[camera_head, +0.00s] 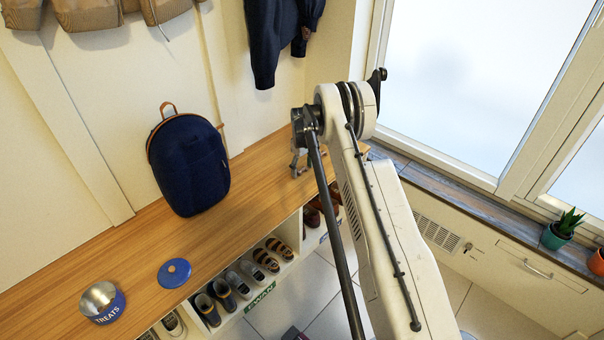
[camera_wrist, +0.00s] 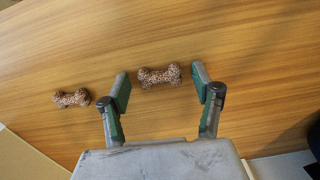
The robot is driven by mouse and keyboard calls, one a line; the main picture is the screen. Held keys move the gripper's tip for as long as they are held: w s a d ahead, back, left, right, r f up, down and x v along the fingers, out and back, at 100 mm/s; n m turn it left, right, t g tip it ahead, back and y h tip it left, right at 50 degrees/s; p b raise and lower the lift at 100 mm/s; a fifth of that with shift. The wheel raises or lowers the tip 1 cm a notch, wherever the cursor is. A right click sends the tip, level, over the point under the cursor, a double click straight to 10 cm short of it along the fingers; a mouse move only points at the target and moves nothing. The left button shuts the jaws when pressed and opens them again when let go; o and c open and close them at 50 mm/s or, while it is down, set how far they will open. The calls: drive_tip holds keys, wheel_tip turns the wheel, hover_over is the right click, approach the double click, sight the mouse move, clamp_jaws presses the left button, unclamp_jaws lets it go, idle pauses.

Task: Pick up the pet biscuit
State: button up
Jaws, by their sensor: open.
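Two brown, speckled, bone-shaped pet biscuits lie on the wooden bench top (camera_wrist: 250,40) in the wrist view. One biscuit (camera_wrist: 159,76) is ahead of my gripper (camera_wrist: 161,84), lined up with the gap between the two fingertips. The other biscuit (camera_wrist: 71,98) lies to the left, outside the left finger. My gripper is open and nothing is held in it. In the head view my gripper (camera_head: 298,164) is over the far right end of the bench, partly hidden by my arm. I cannot make out the biscuits in that view.
A navy backpack (camera_head: 189,165) stands on the bench against the wall. An open treats tin (camera_head: 102,303) and its blue lid (camera_head: 174,273) sit at the near left. Shoes (camera_head: 266,260) fill the cubbies below. A dark jacket (camera_head: 277,40) hangs above the bench.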

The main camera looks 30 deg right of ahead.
drive_tip(key=c, duration=0.9)
drive_tip(key=shift+o, duration=0.2)
drive_tip(key=shift+r, duration=0.1)
